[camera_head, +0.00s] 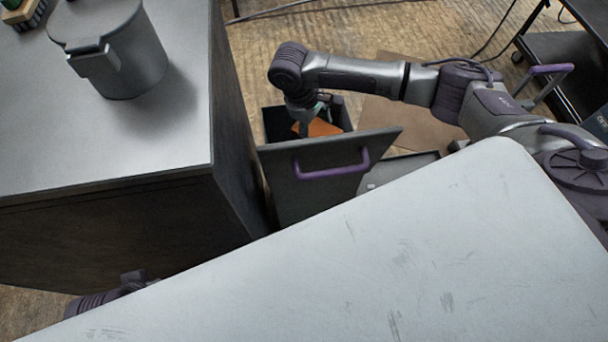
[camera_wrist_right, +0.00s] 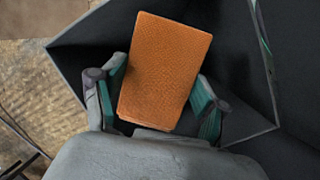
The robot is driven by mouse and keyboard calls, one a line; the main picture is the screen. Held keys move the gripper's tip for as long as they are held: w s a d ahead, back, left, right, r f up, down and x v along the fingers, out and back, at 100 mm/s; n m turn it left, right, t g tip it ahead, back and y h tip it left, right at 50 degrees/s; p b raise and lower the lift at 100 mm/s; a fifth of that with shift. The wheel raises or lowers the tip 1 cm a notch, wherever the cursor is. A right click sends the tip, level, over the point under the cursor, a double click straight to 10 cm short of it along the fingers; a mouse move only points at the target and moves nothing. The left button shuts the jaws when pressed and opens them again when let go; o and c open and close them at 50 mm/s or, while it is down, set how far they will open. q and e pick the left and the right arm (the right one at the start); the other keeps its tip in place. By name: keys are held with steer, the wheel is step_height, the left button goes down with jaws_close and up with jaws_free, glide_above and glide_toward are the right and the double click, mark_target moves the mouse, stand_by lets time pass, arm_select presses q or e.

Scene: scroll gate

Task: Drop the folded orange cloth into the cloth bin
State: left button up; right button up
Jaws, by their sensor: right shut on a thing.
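The folded orange cloth (camera_head: 324,128) is a flat rectangle, partly hidden by my gripper and the bin's front panel in the head view. In the right wrist view the cloth (camera_wrist_right: 165,68) sits between the finger pads. My right gripper (camera_head: 312,117) is shut on it and points down over the bin opening; the right wrist view also shows the gripper (camera_wrist_right: 160,92). The dark bin (camera_head: 277,124) is pulled out, its walls around the cloth in the wrist view (camera_wrist_right: 80,58). How deep the cloth hangs cannot be told. My left gripper's fingers are not visible.
The bin's front panel (camera_head: 330,190) has a purple handle (camera_head: 332,172). A grey-topped cabinet (camera_head: 120,150) stands beside it, with a grey lidded pot (camera_head: 125,55) on top. A pale surface (camera_head: 400,250) fills the foreground. A dark cart (camera_head: 560,50) stands at the far right.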

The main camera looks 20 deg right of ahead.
steer(key=o, duration=1.1)
steer(key=shift+o, duration=0.2)
steer(key=v, duration=1.2)
